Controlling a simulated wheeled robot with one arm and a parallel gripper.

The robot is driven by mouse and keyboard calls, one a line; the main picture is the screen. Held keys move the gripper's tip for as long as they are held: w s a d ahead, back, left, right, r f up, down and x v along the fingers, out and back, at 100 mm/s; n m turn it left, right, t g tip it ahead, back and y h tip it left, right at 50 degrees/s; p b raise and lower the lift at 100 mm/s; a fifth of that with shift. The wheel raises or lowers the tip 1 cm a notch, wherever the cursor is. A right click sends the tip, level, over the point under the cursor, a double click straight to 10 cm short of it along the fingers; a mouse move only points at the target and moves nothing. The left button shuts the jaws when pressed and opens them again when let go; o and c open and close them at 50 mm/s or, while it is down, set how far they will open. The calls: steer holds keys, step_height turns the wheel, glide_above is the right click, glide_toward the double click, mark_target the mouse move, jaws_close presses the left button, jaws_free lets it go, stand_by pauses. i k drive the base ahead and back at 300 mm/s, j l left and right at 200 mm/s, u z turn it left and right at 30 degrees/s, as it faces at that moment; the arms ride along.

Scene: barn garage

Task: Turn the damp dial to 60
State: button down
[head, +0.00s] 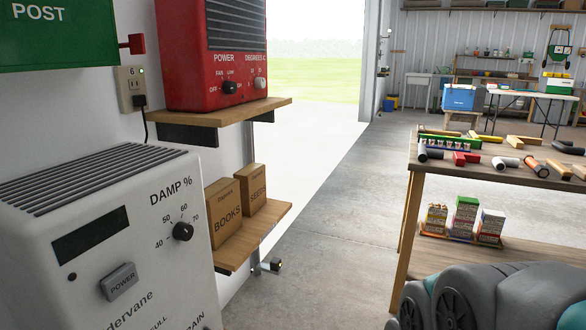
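The damp dial (183,231) is a small round black knob on the front of a white dehumidifier (60,195) at the lower left. The label "DAMP %" is printed above it, with the numbers 40, 50, 60 and 70 arced around its left and top. The 60 sits almost straight above the knob. The knob's pointer is too small to read, so I cannot tell its setting. A grey POWER button (119,281) and a dark blank display (91,235) are to its left. My gripper is not in view.
A red heater (212,55) with two knobs stands on a wooden shelf (225,113) above. Boxes marked BOOKS (224,212) and SEEDS (254,190) sit on a lower shelf close right of the dial. A workbench (480,170) stands right; concrete floor (340,215) between is clear.

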mark_target(182, 231)
steer(key=u, duration=1.55)
